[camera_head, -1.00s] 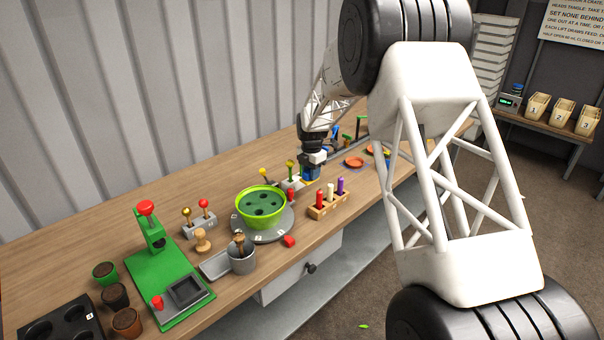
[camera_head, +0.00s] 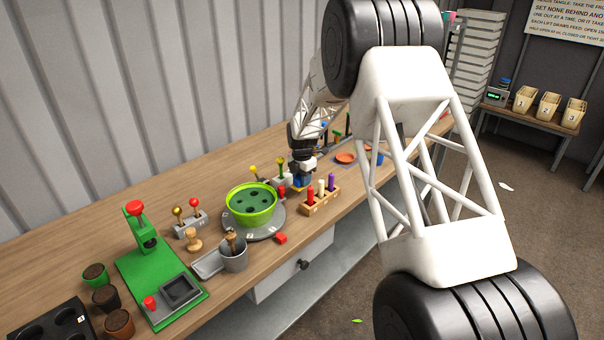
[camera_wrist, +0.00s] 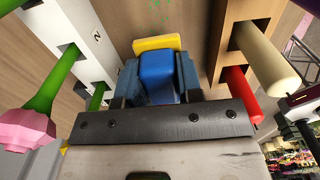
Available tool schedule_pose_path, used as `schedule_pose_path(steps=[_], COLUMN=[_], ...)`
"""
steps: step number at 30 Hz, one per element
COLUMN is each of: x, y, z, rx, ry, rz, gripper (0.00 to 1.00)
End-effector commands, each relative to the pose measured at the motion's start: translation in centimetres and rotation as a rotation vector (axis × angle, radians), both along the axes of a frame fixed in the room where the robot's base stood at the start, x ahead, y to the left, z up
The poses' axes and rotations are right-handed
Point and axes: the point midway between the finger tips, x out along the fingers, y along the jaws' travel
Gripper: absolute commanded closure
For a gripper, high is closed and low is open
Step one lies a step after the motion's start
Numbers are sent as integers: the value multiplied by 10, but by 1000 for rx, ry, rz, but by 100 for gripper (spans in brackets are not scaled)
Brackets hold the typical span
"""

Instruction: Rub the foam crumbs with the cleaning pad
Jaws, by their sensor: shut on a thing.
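My gripper (camera_wrist: 158,82) is shut on the cleaning pad, which has a blue grip (camera_wrist: 158,72) and a yellow base (camera_wrist: 157,43). In the head view my gripper (camera_head: 302,170) holds the pad (camera_head: 299,183) low over the bench, behind the peg rack and right of the green bowl. Small green foam crumbs (camera_wrist: 155,8) lie on the wood at the top edge of the wrist view, beyond the pad and apart from it. I cannot make out the crumbs in the head view. Whether the pad touches the bench is unclear.
A wooden rack (camera_head: 311,207) with red, cream and purple pegs stands close on one side. A pale slotted block (camera_wrist: 90,35) with green stems stands on the other. The green bowl (camera_head: 250,205) sits left. Bare wood (camera_wrist: 190,20) lies between rack and block.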

Motion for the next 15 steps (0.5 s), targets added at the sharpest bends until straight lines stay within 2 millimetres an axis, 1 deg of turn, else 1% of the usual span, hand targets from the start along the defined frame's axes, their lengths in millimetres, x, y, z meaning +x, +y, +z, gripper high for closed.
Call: schedule_pose_path(steps=[3,8,10,11,12,15], x=[0,0,0,2,6,12], y=[0,0,0,-3,-6,-12], z=[-12,-26,-37,-38,-35,-40], rx=[-1,0,0,0,0,0], ry=[2,1,3,1,0,1], rz=[0,0,0,-1,-1,0], gripper=[86,86,86,86,88,89])
